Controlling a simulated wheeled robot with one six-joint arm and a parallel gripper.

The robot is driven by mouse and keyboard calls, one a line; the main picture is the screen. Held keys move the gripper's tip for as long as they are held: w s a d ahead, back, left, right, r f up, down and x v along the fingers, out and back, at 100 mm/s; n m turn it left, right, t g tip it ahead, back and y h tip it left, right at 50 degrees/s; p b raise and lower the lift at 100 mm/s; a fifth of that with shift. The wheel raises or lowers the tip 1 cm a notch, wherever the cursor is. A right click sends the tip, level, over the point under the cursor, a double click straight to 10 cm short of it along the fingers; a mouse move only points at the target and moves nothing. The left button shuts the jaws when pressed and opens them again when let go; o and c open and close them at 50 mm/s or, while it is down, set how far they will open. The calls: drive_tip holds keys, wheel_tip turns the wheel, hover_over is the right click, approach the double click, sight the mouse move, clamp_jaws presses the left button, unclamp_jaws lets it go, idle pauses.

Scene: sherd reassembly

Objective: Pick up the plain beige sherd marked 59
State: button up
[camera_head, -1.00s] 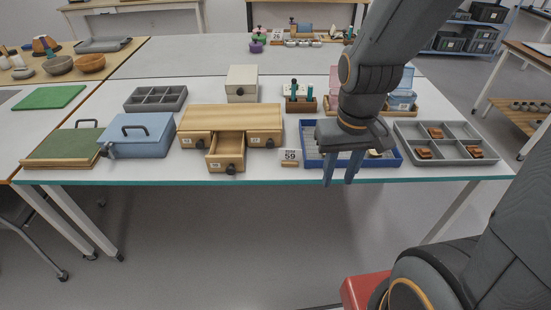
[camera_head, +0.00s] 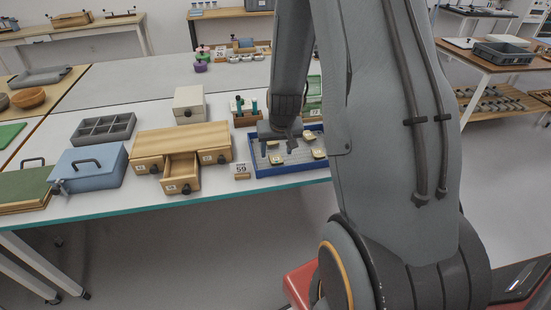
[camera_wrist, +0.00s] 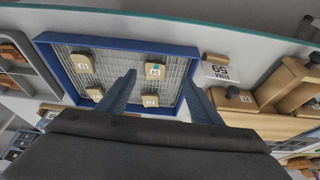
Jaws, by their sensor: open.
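A blue tray (camera_head: 256,171) with a grid floor holds several beige sherds; it also shows in the wrist view (camera_wrist: 190,50). My gripper (camera_wrist: 159,78) is open and empty above the tray, also in the head view (camera_head: 280,145).
A card reading 59 (camera_head: 241,170) stands left of the tray, beside a wooden drawer box (camera_head: 180,143) with one drawer pulled out. A grey compartment tray (camera_wrist: 22,65) adjoins the blue tray in the wrist view. A holder with green-topped items (camera_head: 244,116) stands behind.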

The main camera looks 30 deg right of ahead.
sight(277, 161)
drive_tip(key=shift+d+p+x, duration=0.25)
drive_tip(key=shift+p+x, duration=0.25)
drive_tip(key=shift+x, duration=1.65)
drive_tip(key=shift+d+p+x, duration=0.2)
drive_tip(key=shift+p+x, duration=0.3)
drive_tip(key=shift+x, duration=1.6)
drive_tip(key=shift+c, duration=0.4)
drive_tip(key=shift+r, duration=0.1)
drive_tip(key=c, duration=1.1)
